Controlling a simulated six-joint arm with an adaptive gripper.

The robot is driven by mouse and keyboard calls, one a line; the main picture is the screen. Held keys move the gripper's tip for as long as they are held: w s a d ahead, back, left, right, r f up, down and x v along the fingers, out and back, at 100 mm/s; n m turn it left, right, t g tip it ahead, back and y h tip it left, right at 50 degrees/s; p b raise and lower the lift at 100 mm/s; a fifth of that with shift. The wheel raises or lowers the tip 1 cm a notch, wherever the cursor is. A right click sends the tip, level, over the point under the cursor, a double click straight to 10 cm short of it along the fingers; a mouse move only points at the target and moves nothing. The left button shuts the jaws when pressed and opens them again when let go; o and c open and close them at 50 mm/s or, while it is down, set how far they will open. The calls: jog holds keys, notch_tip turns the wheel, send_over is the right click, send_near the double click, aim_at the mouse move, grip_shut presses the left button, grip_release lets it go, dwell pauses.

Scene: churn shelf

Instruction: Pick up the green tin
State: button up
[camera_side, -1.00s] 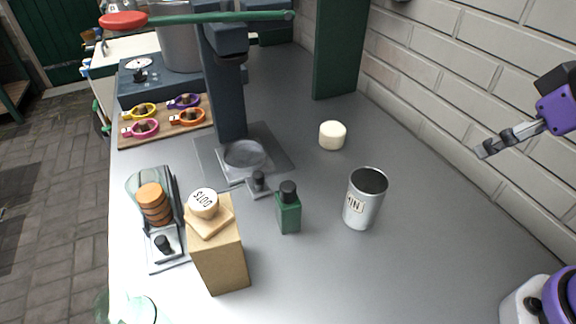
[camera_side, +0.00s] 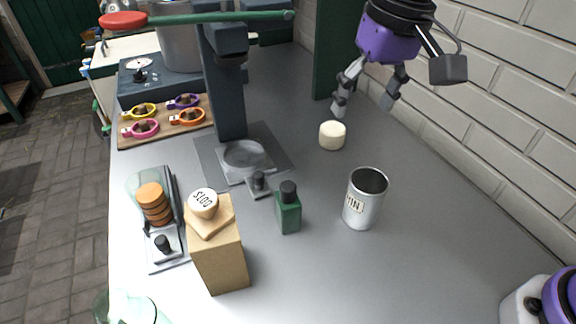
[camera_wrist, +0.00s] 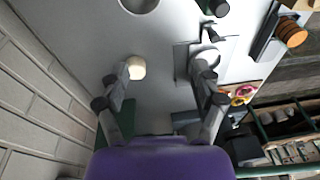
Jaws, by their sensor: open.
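The green tin (camera_side: 288,214) is a small squarish green container with a black cap. It stands upright on the grey counter in the side view, between a cardboard-coloured box and a metal can. In the wrist view the green tin (camera_wrist: 204,4) is at the top edge, partly cut off. My gripper (camera_side: 363,104) is open and empty, held above the counter, behind and to the right of the green tin and well apart from it. Both fingers also show in the wrist view (camera_wrist: 163,68).
A cream cylinder (camera_side: 332,135) lies below my gripper. A labelled metal can (camera_side: 364,199) stands right of the tin, and a tan box (camera_side: 219,257) with a round-topped stopper left of it. A dark press column (camera_side: 226,95) rises behind.

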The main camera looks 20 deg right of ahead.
jog(key=g, duration=0.2)
send_over(288, 203)
jog(key=w+d, duration=0.1)
jog(key=w, duration=0.1)
jog(key=shift+m+h, duration=0.3)
notch_tip(288, 203, down, 6)
jog(key=shift+r, duration=0.1)
jog(key=f, duration=0.5)
jog(key=shift+s+a+f, duration=0.15)
jog(key=shift+a+f, duration=0.1)
jog(key=shift+a, duration=0.05)
jog(key=f, duration=0.5)
jog(key=shift+s+f, duration=0.25)
grip_shut()
